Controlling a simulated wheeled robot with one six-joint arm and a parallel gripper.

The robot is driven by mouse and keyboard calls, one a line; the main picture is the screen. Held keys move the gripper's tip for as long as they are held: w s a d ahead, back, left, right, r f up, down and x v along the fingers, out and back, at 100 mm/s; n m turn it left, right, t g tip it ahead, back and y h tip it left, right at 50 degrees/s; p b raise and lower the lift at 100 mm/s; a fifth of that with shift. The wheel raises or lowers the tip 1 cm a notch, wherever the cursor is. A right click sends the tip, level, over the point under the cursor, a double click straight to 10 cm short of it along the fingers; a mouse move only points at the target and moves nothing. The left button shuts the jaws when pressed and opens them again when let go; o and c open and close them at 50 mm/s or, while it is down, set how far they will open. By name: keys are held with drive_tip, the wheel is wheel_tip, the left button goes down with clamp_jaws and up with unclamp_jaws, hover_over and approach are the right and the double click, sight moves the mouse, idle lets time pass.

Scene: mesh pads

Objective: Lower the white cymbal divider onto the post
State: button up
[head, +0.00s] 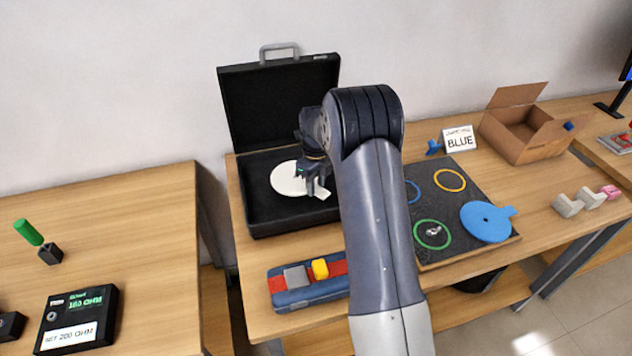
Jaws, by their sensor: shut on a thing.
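The white cymbal divider (285,179) is a flat round disc with a small tab, over the base of an open black case (262,219). My gripper (313,190) is shut on the divider near its right side, by the tab, and covers part of it. I cannot tell whether the disc touches the case floor or hangs a little above it. The post is not visible; the divider, my gripper or my arm may hide it.
The case lid (280,100) stands open behind. To the right, a dark mat (462,205) bears coloured rings and a blue disc (486,222). A blue-and-red tray (300,303) lies in front.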

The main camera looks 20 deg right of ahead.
drive_tip(key=shift+f, duration=0.35)
drive_tip(key=o, duration=1.1)
drive_tip(key=shift+c, duration=0.2)
wheel_tip(320, 180, up, 11)
drive_tip(key=b, duration=0.1)
drive_tip(key=shift+f, duration=0.15)
wheel_tip(320, 180, down, 10)
drive_tip(key=shift+s+f+p, duration=0.1)
drive_tip(key=shift+f+p, duration=0.15)
drive_tip(key=shift+p, duration=0.25)
drive_tip(key=shift+r+p, duration=0.45)
drive_tip(key=shift+r, duration=0.1)
drive_tip(key=shift+r+p, duration=0.5)
drive_tip(key=shift+r, duration=0.45)
